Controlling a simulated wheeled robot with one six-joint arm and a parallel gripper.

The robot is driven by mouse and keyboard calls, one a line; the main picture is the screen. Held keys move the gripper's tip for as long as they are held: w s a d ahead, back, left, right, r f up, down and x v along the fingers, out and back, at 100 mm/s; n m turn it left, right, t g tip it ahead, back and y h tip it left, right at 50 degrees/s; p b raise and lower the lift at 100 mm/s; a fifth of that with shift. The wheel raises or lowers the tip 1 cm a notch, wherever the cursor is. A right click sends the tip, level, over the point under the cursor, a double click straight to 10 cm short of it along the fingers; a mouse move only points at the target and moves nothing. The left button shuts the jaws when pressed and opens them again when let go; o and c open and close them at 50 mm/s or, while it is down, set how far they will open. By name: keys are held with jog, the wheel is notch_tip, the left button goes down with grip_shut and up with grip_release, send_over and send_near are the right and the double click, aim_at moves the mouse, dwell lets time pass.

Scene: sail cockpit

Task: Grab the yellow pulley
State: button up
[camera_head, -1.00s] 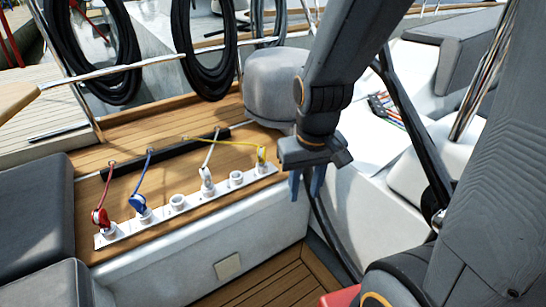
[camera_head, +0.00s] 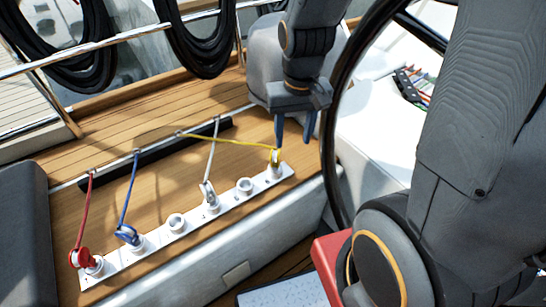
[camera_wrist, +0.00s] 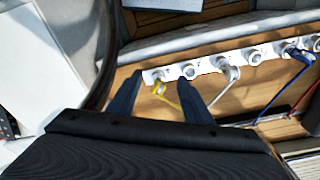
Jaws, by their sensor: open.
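The yellow pulley (camera_head: 274,157) sits at the right end of a white rail (camera_head: 160,240), with a yellow rope (camera_head: 225,141) running left from it. In the wrist view the yellow pulley (camera_wrist: 160,88) shows between my two fingers, beyond their tips or near them; the exact distance is unclear. My gripper (camera_head: 294,140) is open and empty, pointing down just above and to the right of the pulley in the head view. It also shows in the wrist view (camera_wrist: 160,87), with blue fingers spread apart.
On the same rail are a white pulley (camera_head: 210,194), a blue pulley (camera_head: 128,234), a red pulley (camera_head: 80,258) and empty white sockets (camera_head: 176,222). A large black wheel rim (camera_head: 333,120) stands right of my gripper. Black rope coils (camera_head: 200,40) hang behind.

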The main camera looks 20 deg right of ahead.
jog(key=w+f+m, duration=0.2)
jog(key=w+f, duration=0.5)
jog(key=w, duration=0.1)
jog(key=m+g, duration=0.1)
jog(key=m, duration=0.1)
send_over(275, 151)
jog(key=f, duration=0.6)
jog(key=shift+s+d+f, duration=0.2)
jog(key=shift+s+f, duration=0.1)
jog(key=shift+s, duration=0.05)
jog(key=shift+w+d+f, duration=0.1)
jog(key=shift+w+f, duration=0.05)
jog(key=shift+f, duration=0.5)
jog(key=shift+w+a+f+p, duration=0.15)
jog(key=shift+f+p, duration=0.35)
jog(key=shift+f, duration=1.3)
jog(key=shift+w+a+f+p, duration=0.1)
jog(key=shift+f+p, duration=0.4)
jog(key=shift+f, duration=1.3)
grip_shut()
